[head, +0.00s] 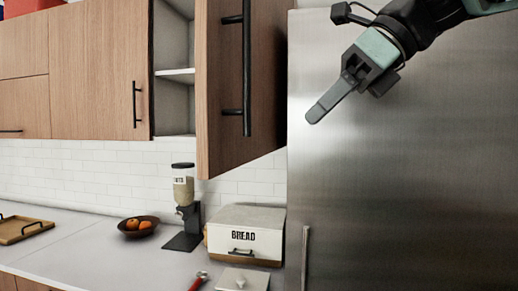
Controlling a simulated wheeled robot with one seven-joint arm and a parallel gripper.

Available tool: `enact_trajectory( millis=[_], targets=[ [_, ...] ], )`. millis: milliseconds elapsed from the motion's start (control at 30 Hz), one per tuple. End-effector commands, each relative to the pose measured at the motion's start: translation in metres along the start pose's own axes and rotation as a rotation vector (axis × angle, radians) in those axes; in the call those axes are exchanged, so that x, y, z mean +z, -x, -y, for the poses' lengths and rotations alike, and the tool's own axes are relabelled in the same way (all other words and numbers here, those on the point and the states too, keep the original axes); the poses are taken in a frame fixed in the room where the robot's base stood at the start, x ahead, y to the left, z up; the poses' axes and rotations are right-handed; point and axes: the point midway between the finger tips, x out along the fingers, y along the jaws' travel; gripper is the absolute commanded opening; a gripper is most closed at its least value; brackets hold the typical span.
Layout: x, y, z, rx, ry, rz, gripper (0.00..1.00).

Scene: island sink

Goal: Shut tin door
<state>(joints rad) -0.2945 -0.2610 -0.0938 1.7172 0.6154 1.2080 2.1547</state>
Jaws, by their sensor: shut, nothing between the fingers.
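A bread tin (244,233) stands on the counter below the open cabinet, beside the steel fridge. Its white front door reads BREAD and has a dark handle (242,252) low down. The door appears upright, but I cannot tell whether it is fully shut. My gripper (316,114) is at the upper right, in front of the fridge. Its fingers are together and empty, pointing down and left. It is well above and to the right of the tin, touching nothing visible.
A wooden cabinet door (236,95) stands open above the tin. The steel fridge (420,190) fills the right. A dispenser (184,205), a fruit bowl (138,226) and a wooden tray (24,229) are on the counter (90,245). A white knobbed lid shows at the bottom.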

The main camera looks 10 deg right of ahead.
Motion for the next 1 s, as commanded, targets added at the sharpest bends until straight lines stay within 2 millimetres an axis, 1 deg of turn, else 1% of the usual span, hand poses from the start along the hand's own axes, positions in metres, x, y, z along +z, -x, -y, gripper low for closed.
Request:
enact_trajectory(
  millis=[167,300,467,533,700,833,1000],
  targets=[
    [0.0,-0.031,-0.001,0.005,0.001,-0.005,0.0],
    [0.0,-0.06,-0.001,0.005,0.003,-0.006,0.0],
    [0.0,-0.092,-0.001,0.005,0.002,-0.006,0.0],
    [0.01,-0.099,-0.001,0.003,0.004,-0.005,0.0],
    [0.023,-0.113,-0.001,0.002,0.005,-0.004,0.0],
    [0.027,-0.119,-0.001,0.001,0.004,-0.004,0.0],
    [0.027,-0.12,-0.001,0.0,0.004,-0.003,0.0]
  ],
)
